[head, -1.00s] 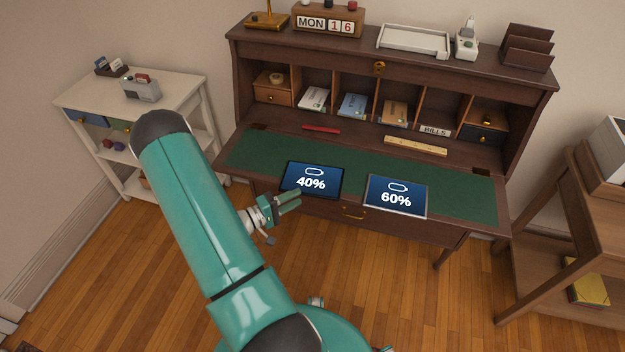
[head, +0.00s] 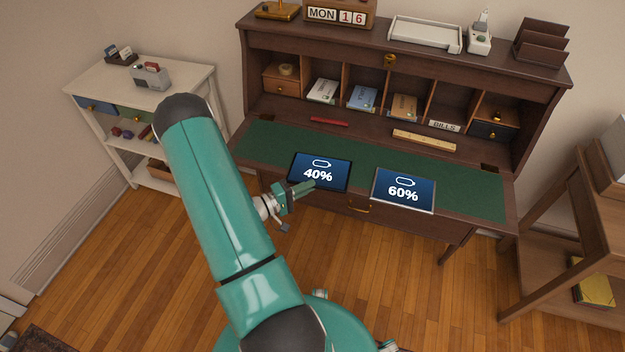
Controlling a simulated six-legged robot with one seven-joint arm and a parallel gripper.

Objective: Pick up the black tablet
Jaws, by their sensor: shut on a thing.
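The black tablet (head: 320,172) has a black rim and a blue screen reading 40%. It lies at the front edge of the desk's green writing surface (head: 365,160), left of centre. My gripper (head: 306,188) is at its near edge, toward the left corner, and is shut on that edge. The tablet looks flat, at or very near the surface; I cannot tell a gap beneath it. The lower finger is mostly hidden.
A second tablet (head: 404,190), silver-rimmed and reading 60%, lies close to the right. A red pen-like object (head: 329,121) and a wooden ruler (head: 423,140) lie behind. A white shelf (head: 140,85) stands left, a wooden stand (head: 560,220) right.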

